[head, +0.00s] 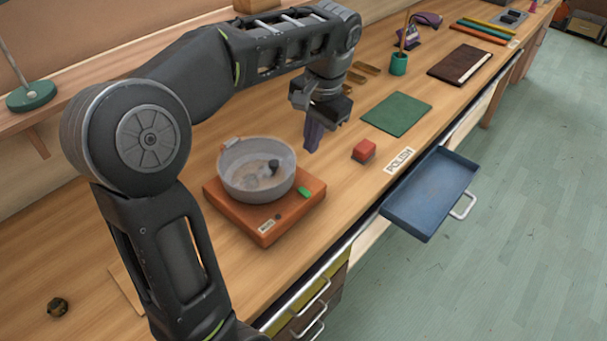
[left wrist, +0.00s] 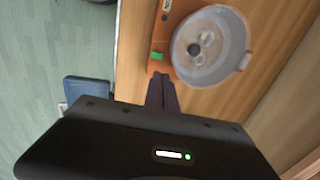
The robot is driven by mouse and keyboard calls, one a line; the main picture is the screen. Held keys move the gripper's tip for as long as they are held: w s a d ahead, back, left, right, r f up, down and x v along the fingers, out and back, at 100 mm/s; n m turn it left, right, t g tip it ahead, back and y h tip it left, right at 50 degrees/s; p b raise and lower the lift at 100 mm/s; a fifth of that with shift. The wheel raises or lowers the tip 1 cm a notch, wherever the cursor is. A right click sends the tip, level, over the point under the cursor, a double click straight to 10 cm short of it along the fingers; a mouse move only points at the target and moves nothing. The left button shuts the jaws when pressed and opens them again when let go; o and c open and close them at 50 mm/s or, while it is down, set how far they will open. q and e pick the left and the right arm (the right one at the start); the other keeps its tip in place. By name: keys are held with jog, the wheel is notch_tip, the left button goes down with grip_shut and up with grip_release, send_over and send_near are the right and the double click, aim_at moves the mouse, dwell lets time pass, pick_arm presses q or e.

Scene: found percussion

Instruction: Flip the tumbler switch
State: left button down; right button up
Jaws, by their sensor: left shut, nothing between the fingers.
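The tumbler has an orange base (head: 265,228) with a round grey bowl (head: 246,190) on top; the bowl holds something dark. A small green switch (head: 304,192) sits on the base at its right corner. In the left wrist view the bowl (left wrist: 210,75) and the green switch (left wrist: 156,57) show near the top. My left gripper (head: 312,145) is shut and empty, fingers pointing down, up and to the right of the bowl in the head view. In the left wrist view its fingertips (left wrist: 161,80) appear just below the switch, with a gap between. My right gripper is not in view.
A red block (head: 364,151) and a POLISH label (head: 398,161) lie right of the tumbler. A blue tray (head: 430,193) juts past the bench's front edge. A green mat (head: 397,114), a dark book (head: 460,64) and a teal cup (head: 398,64) are farther along the bench.

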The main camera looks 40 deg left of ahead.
pick_arm(q)
jog(key=shift+a, duration=0.1)
jog(key=b, duration=0.4)
send_near(302, 189)
jog(key=f, duration=0.3)
jog(key=a+f+p, duration=0.1)
jog(key=f, duration=0.1)
jog(key=shift+f, duration=0.9)
